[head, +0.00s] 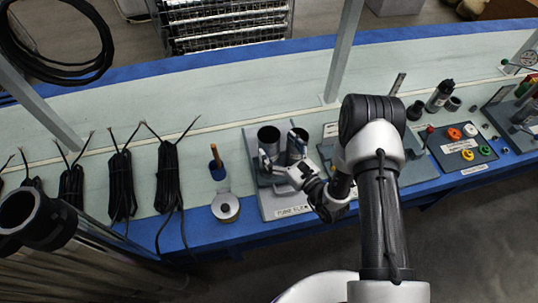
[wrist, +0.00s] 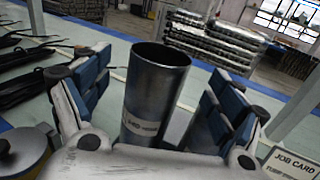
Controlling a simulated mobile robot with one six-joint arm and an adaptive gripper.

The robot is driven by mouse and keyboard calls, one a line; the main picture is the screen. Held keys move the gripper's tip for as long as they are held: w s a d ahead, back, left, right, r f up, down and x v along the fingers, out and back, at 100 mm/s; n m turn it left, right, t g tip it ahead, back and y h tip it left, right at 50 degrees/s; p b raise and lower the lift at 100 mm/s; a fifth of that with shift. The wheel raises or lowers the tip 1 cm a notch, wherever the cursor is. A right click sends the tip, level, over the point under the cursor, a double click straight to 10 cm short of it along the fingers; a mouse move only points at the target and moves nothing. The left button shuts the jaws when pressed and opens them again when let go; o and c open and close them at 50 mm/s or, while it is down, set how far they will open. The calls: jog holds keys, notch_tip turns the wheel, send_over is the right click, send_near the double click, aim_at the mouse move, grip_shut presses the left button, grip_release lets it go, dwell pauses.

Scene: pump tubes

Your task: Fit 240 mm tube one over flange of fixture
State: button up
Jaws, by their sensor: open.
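A grey metal tube (wrist: 155,95) with a pale label stands upright and open-topped between the fingers of my gripper (wrist: 160,75) in the wrist view. The fingers, with blue pads, are spread on either side, with gaps to the tube. In the head view my gripper (head: 281,152) is at the grey pump fixture (head: 290,212), which has a printed label on its front. Two dark-mouthed cylinders show there, a left one (head: 268,138) and a right one (head: 297,142), partly covered by my fingers. The tube's lower end and any flange are hidden.
A round spool (head: 226,208) and an upright holder with an orange-topped item (head: 216,160) stand left of the fixture. Bundled black cables (head: 168,178) lie further left. Grey trays with small coloured parts (head: 462,150) are at the right. The bench behind is clear.

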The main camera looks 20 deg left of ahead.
aim_at(263, 130)
jog(key=b+x, duration=0.1)
jog(key=x, duration=0.4)
jog(key=shift+a, duration=0.1)
jog(key=shift+c, duration=0.6)
grip_shut()
dwell(0.4)
